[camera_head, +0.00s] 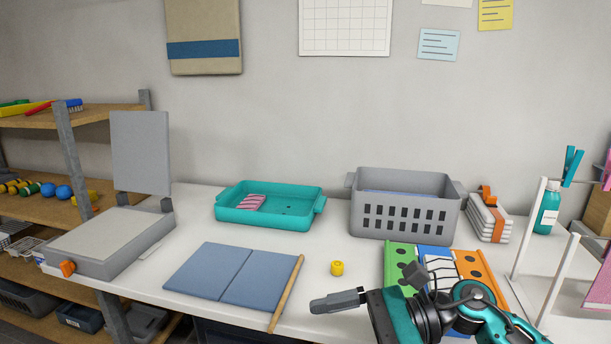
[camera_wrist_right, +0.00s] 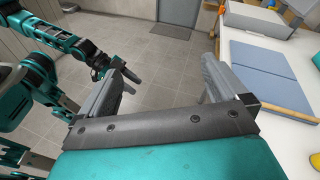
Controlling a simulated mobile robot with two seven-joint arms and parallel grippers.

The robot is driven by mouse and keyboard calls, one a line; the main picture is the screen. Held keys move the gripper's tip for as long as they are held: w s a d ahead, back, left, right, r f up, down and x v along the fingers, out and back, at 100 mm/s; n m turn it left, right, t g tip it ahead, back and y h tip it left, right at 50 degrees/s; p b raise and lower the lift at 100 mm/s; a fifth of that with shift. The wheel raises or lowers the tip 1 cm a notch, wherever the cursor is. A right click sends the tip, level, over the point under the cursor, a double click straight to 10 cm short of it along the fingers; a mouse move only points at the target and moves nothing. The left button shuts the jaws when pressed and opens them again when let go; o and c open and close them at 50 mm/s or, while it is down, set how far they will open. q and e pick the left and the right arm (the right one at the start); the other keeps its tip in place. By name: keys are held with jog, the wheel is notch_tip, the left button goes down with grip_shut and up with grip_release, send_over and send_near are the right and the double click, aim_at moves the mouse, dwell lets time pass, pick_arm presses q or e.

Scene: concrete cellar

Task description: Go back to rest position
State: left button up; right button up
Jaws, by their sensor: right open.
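My right gripper (camera_head: 368,287) is open over the front edge of the white table, in front of the yellow cap-like piece and left of the coloured boards. In the right wrist view its two fingers (camera_wrist_right: 160,85) are spread apart with nothing between them, above the tiled floor and beside the table. My left gripper is not in the head view. Part of my left arm shows in the right wrist view, with its gripper end (camera_wrist_right: 112,68) partly hidden behind a right finger; its jaw state is unclear.
On the white table (camera_head: 190,248) lie a blue folding board (camera_head: 222,272) with a wooden rod, a teal tray (camera_head: 225,212), a grey basket (camera_head: 440,222), a yellow piece (camera_head: 337,268) and coloured boards (camera_head: 400,256). A white rack (camera_head: 527,232) stands right. Clear floor (camera_wrist_right: 165,50) lies beside the table.

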jog(key=w+d+f+n+t+h, duration=0.1)
jog(key=d+f+n+t+h, duration=0.35)
jog(key=n+t, duration=0.8)
jog(key=d+f+n+t+h, duration=0.3)
jog(key=f+n+t, duration=0.25)
jog(key=n, duration=1.45)
jog(key=s+d+f+m+g+h, duration=0.3)
jog(key=s+f+m, duration=0.3)
jog(key=f+m, duration=0.1)
jog(key=s+d+f+m+g+h, duration=0.3)
jog(key=s+f+m, duration=0.3)
jog(key=f+m, duration=0.2)
jog(key=shift+f, duration=0.45)
